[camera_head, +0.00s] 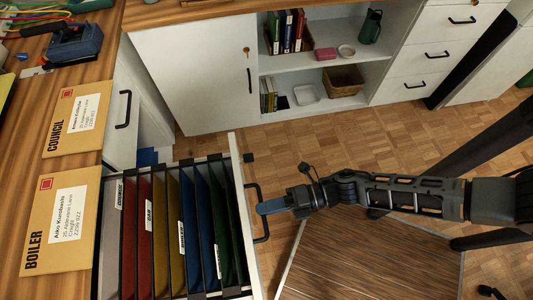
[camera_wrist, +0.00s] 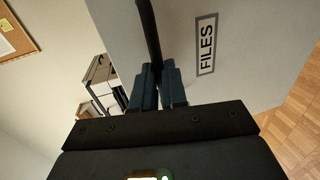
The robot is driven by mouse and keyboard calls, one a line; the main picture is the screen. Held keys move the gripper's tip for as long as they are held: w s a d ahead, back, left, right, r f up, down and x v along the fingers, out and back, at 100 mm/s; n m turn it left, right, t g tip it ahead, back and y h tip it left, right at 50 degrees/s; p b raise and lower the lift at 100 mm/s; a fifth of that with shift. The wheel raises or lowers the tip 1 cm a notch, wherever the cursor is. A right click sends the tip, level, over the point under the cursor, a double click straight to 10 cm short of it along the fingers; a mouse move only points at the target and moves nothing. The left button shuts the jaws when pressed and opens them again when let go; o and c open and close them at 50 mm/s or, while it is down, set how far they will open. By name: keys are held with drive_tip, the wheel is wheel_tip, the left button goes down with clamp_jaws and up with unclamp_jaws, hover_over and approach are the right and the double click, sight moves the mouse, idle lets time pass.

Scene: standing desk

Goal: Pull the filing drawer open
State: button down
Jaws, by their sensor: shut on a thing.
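The filing drawer (camera_head: 243,222) stands pulled out from the desk at the lower left in the head view. Hanging folders in grey, red, yellow, blue and green show inside it. Its black handle (camera_head: 262,238) is on the white front. My gripper (camera_head: 268,207) reaches in from the right and is shut on the handle. In the wrist view, my gripper's fingers (camera_wrist: 158,88) close around the black handle bar (camera_wrist: 149,35). The white drawer front with a FILES label (camera_wrist: 205,47) is just beyond them.
Envelopes marked BOILER (camera_head: 60,222) and COUNCIL (camera_head: 77,120) lie on the wooden desktop above the drawer. A white cabinet with shelves (camera_head: 190,85) stands at the back. A wood-topped panel (camera_head: 370,262) is right of the drawer. Parquet floor (camera_head: 290,147) is clear between.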

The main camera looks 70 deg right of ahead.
drive_tip(key=c, duration=1.2)
unclamp_jaws()
drive_tip(key=shift+o, duration=0.2)
drive_tip(key=shift+s+d, duration=0.1)
drive_tip(key=shift+s, duration=0.05)
drive_tip(key=b+v, duration=0.1)
drive_tip(key=v, duration=0.6)
drive_tip(key=shift+s, duration=0.2)
drive_tip(key=shift+d+r, duration=0.15)
